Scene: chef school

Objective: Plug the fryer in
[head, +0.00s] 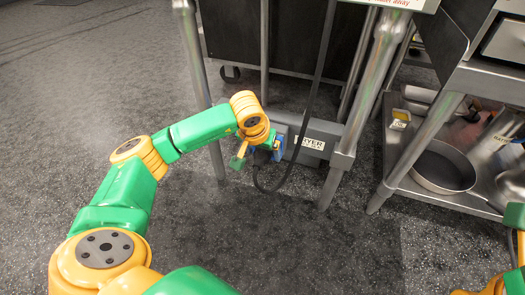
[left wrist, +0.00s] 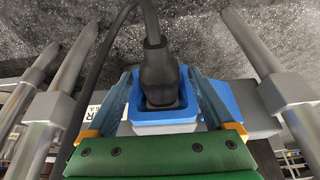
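The black plug (left wrist: 160,75) on its black cable sits within the blue-rimmed socket (left wrist: 197,82) in the left wrist view. How deep it is seated cannot be told. In the head view the blue socket (head: 279,146) is on a grey box labelled as fryer (head: 312,142), low between metal legs. The cable (head: 315,95) hangs from above and loops to the plug. My left gripper (left wrist: 160,73) has its fingers spread on both sides of the plug, with gaps to it. The left gripper (head: 259,153) partly hides the plug in the head view. My right gripper is out of view.
Metal legs (head: 358,85) stand on both sides of the box. A shelf unit at the right holds a round pan (head: 443,167) and other metalware. The dark speckled floor in front (head: 270,240) is clear.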

